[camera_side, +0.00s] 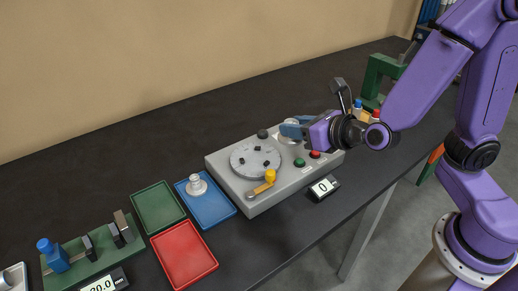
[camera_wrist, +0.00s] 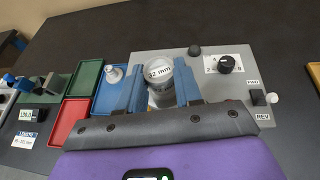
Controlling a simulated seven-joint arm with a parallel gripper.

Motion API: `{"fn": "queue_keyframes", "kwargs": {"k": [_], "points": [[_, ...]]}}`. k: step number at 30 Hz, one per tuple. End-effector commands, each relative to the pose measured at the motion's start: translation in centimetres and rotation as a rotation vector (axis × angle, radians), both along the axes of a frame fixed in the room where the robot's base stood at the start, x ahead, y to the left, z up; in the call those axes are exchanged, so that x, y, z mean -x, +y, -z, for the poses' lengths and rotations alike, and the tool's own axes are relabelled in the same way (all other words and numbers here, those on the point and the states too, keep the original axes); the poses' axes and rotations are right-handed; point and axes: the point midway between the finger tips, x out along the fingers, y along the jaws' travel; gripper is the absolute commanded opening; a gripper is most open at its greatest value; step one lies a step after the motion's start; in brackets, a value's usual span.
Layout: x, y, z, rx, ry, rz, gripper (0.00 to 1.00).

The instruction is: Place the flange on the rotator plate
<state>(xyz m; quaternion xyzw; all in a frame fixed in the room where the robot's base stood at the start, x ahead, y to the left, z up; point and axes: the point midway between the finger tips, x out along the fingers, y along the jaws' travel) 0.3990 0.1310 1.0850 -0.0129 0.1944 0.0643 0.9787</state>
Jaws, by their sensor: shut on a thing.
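The rotator plate (camera_side: 255,160) is a grey disc with small black blocks on top of a grey machine box. My gripper (camera_side: 292,128) is shut with its blue fingers, to the right of the plate in the side view. Between the fingers in the wrist view (camera_wrist: 158,90) is a round silver piece marked "32 mm" (camera_wrist: 158,72), which I take as the flange. Its silver edge shows below the fingers in the side view (camera_side: 291,138). Whether it touches the box is unclear. The plate is mostly hidden in the wrist view.
A similar silver piece (camera_side: 196,185) stands in a blue tray (camera_side: 220,208). Green (camera_side: 157,207) and red (camera_side: 184,254) trays lie beside it. A green frame (camera_side: 380,75) stands behind.

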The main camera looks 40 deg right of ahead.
Motion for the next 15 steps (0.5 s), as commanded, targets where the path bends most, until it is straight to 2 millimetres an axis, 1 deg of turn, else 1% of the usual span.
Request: {"fn": "queue_keyframes", "kwargs": {"k": [6,15], "points": [[-1.9,0.6,0.8,0.002,-0.001,0.001,0.00],[-4.1,1.4,1.9,0.000,-0.002,0.002,0.00]]}}
